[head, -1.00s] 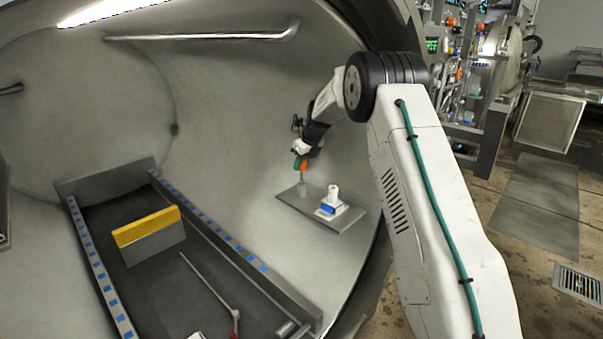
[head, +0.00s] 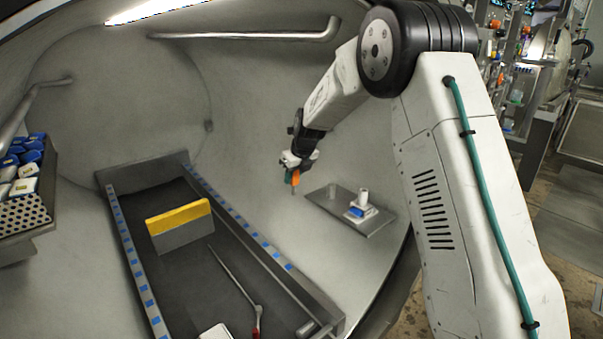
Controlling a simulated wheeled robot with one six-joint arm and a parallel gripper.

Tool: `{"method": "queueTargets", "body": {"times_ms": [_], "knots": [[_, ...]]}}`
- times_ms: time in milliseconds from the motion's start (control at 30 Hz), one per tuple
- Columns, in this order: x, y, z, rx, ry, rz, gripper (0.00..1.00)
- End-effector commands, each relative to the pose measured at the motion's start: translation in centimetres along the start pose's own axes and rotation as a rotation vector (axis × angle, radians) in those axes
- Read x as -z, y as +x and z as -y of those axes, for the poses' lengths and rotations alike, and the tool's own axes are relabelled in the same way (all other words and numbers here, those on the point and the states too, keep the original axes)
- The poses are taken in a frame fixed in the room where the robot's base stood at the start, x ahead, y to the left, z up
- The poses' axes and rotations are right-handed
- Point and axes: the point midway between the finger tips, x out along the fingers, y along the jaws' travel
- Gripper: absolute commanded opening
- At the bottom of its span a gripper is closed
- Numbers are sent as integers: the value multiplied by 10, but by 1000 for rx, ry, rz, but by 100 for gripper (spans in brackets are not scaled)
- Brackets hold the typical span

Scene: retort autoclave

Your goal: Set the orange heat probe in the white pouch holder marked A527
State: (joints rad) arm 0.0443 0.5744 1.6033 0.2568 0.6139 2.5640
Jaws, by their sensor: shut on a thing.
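My gripper (head: 298,165) is shut on the orange heat probe (head: 294,177). The probe hangs tip down in the air, left of a small grey shelf (head: 378,226) on the chamber wall. On that shelf stands a white piece with an upright tube (head: 363,196) and a blue patch. A white object (head: 216,332) is cut off by the bottom edge of the head view. No A527 marking is readable, so I cannot tell which white thing is the pouch holder.
A dark bed with blue-marked rails (head: 130,258) fills the chamber floor. On it are a yellow-topped grey block (head: 180,218) and a thin rod with a red end (head: 236,283). A perforated rack (head: 22,213) with blue and white items is at left.

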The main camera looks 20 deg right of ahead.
Motion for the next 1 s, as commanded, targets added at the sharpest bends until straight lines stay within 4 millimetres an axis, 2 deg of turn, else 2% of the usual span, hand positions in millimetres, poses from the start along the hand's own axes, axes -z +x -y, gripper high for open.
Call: {"method": "queueTargets", "body": {"times_ms": [400, 1000], "knots": [[-1, -2, -1, 0, 0, 1, 0], [-19, -46, -1, 0, 0, 1, 0]]}}
